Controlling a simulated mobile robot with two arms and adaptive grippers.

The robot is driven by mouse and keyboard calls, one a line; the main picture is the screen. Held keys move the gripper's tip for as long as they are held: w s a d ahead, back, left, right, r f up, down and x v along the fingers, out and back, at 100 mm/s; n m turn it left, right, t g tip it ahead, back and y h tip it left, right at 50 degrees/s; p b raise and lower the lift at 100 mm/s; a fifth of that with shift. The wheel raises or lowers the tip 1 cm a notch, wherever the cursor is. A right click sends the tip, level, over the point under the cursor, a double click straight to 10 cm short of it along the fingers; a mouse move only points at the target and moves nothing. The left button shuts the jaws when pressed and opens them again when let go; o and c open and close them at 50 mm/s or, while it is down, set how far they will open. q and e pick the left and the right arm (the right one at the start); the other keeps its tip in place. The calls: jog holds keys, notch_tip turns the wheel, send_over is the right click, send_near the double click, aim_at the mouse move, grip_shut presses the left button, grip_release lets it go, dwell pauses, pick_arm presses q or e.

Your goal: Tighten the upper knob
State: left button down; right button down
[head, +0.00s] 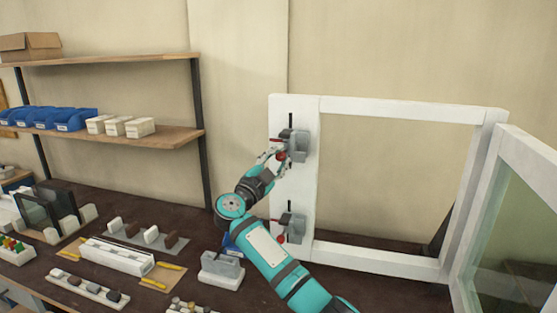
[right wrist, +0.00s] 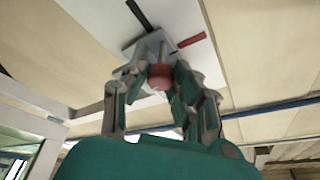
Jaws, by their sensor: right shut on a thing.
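The upper clamp (head: 298,143) is a grey block on the white upright profile (head: 290,185) of a window frame. Its red upper knob (right wrist: 160,77) is round and sits between the fingers of my right gripper (right wrist: 162,90) in the right wrist view. My right gripper is shut on this knob, and in the head view the gripper (head: 273,155) covers much of it. The lower clamp (head: 295,226) is a like grey block further down the profile, with its own red knob (head: 280,238) free. My left gripper is not in view.
An open glazed sash (head: 515,240) stands at the right. A grey clamp-like part on a white base (head: 221,270) lies on the dark bench, left of my right arm. Trays of small parts cover the bench at left. Shelves (head: 150,138) with blue bins (head: 60,119) hang behind.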

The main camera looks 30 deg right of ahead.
jog(key=shift+m, duration=0.3)
jog(key=m+g+b, duration=0.1)
jog(key=m, duration=0.2)
jog(key=shift+a+f, duration=0.1)
jog(key=shift+m+g+y+b, duration=0.35)
jog(key=shift+m+g+b, duration=0.1)
jog(key=shift+m, duration=0.8)
jog(key=shift+m+g+y+b, duration=0.35)
jog(key=shift+m+g+b, duration=0.1)
jog(key=shift+m, duration=0.8)
jog(key=shift+r, duration=0.25)
jog(key=c, duration=1.1)
grip_release()
